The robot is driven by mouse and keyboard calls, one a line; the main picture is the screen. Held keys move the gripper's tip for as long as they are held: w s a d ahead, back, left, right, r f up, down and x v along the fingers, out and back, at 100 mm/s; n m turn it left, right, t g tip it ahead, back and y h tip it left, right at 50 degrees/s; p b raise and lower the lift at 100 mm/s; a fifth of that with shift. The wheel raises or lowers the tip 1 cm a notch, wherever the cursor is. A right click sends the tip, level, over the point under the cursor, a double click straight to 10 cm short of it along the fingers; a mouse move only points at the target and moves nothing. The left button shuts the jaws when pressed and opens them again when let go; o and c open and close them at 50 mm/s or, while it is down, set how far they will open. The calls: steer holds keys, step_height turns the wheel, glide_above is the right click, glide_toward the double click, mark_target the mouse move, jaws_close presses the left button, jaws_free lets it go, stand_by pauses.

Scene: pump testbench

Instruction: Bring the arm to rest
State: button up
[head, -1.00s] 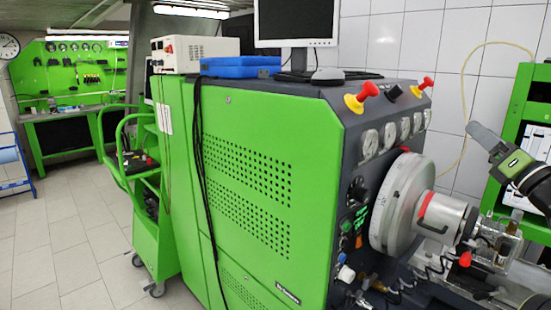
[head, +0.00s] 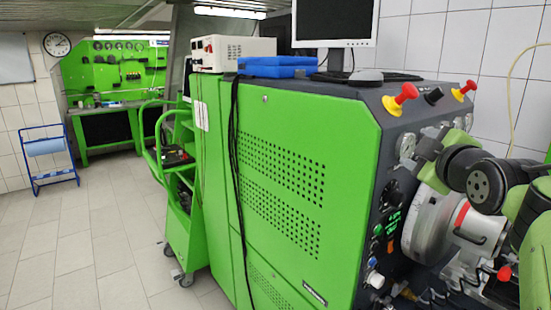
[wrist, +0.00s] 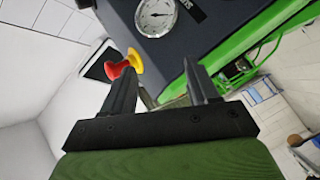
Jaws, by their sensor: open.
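My gripper (wrist: 160,92) shows in the wrist view with its two dark fingers apart and nothing between them. Beyond the fingers are the dark top panel of the green test bench, a round gauge (wrist: 156,16) and a red and yellow emergency button (wrist: 119,69). In the head view my arm's green and black links (head: 495,185) stand at the right, in front of the bench's gauges and the big metal flywheel (head: 430,225), hiding parts of both. The gripper's fingers cannot be made out in the head view.
The green test bench (head: 300,190) fills the middle, with a monitor (head: 333,20), a blue case (head: 278,67) and red-yellow buttons (head: 400,98) on top. A green trolley (head: 185,215) stands to its left. The tiled floor (head: 90,245) at the left is clear.

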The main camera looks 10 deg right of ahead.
steer(key=s+a+f+m+g+y, duration=0.25)
steer(key=s+a+f, duration=0.25)
steer(key=a+f, duration=0.25)
steer(key=s+a+f+m+g+y, duration=0.1)
steer(key=s+a+f+m+g, duration=0.2)
steer(key=s+a+f, duration=0.4)
steer(key=s+a+f+m+g, duration=0.4)
steer(key=s+a+f+g, duration=0.1)
steer(key=s+f, duration=0.7)
steer(key=shift+s+a+f, duration=0.35)
steer(key=shift+a+f, duration=0.1)
